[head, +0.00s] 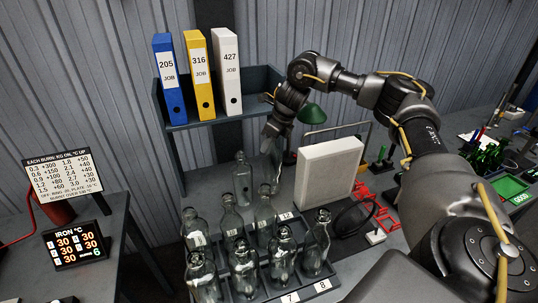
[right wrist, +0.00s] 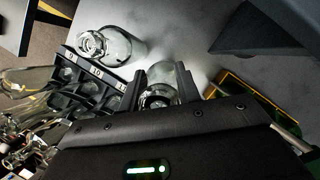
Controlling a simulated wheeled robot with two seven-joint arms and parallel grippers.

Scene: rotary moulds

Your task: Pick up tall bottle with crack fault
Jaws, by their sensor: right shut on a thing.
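My right gripper (head: 274,134) points down beside the shelf and is shut on a clear glass bottle (head: 276,165). In the right wrist view the held bottle (right wrist: 162,76) shows between the two fingers (right wrist: 163,88). Another clear bottle (head: 242,180) stands just left of it, apart; it also shows in the right wrist view (right wrist: 118,45). Several clear bottles stand in the dark numbered rack (head: 262,296) in front. I cannot make out a crack on any bottle. Whether the held bottle touches the table is unclear. My left gripper is not in view.
A shelf with blue, yellow and white binders (head: 226,75) is behind the gripper. A white panel (head: 328,172) stands close on the right, with a green lamp (head: 312,113) behind.

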